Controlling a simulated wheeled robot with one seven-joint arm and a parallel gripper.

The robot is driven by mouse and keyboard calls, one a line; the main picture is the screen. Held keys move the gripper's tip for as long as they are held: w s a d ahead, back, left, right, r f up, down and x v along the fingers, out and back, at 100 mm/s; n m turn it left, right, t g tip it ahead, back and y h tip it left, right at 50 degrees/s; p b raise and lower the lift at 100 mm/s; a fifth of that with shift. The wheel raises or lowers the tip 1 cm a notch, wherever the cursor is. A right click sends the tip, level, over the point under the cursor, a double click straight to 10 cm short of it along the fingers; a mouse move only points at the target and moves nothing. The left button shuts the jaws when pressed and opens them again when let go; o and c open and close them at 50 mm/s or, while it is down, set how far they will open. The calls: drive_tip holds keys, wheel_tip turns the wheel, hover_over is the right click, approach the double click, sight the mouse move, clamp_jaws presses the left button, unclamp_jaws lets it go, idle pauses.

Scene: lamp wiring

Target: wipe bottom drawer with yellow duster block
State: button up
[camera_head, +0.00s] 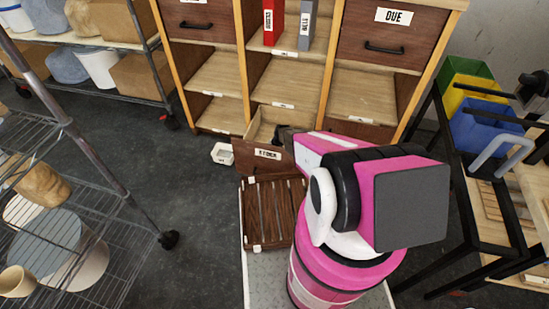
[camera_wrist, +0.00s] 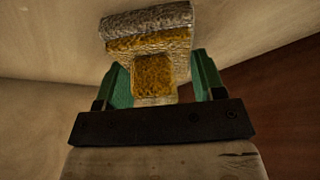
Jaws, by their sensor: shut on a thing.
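The yellow duster block (camera_wrist: 154,75) is held between the two green fingers of my gripper (camera_wrist: 155,88) in the wrist view. It has a yellow textured body and a grey fuzzy pad (camera_wrist: 146,18) on its far side. The pad is against or close to a pale wooden surface; I cannot tell whether they touch. In the head view the bottom drawer (camera_head: 262,154), labelled STOCK, is pulled out at the bottom of the middle column. My pink arm reaches over it. My gripper is at the drawer's interior, mostly hidden by the arm, and the block is not clearly visible there.
A dark slatted wooden crate (camera_head: 268,215) stands in front of the drawer. A small white tray (camera_head: 223,153) lies on the floor to its left. A wire rack (camera_head: 50,190) stands at left. A table with coloured bins (camera_head: 487,130) stands at right.

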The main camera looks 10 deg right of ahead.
drive_tip(key=shift+w+a+f, duration=0.1)
drive_tip(key=shift+w+a, duration=0.25)
drive_tip(key=shift+a, duration=0.5)
drive_tip(key=shift+w+a+f, duration=0.1)
drive_tip(key=shift+w+a, duration=0.25)
drive_tip(key=shift+a, duration=0.5)
drive_tip(key=shift+w+a+r, duration=0.1)
drive_tip(key=shift+w+a, duration=0.25)
drive_tip(key=shift+a, duration=0.4)
drive_tip(key=shift+w+a, duration=0.3)
drive_tip(key=shift+a, duration=0.4)
drive_tip(key=shift+r, duration=0.15)
drive_tip(key=shift+s+r, duration=0.1)
drive_tip(key=shift+r, duration=2.85)
drive_tip(key=shift+r, duration=1.5)
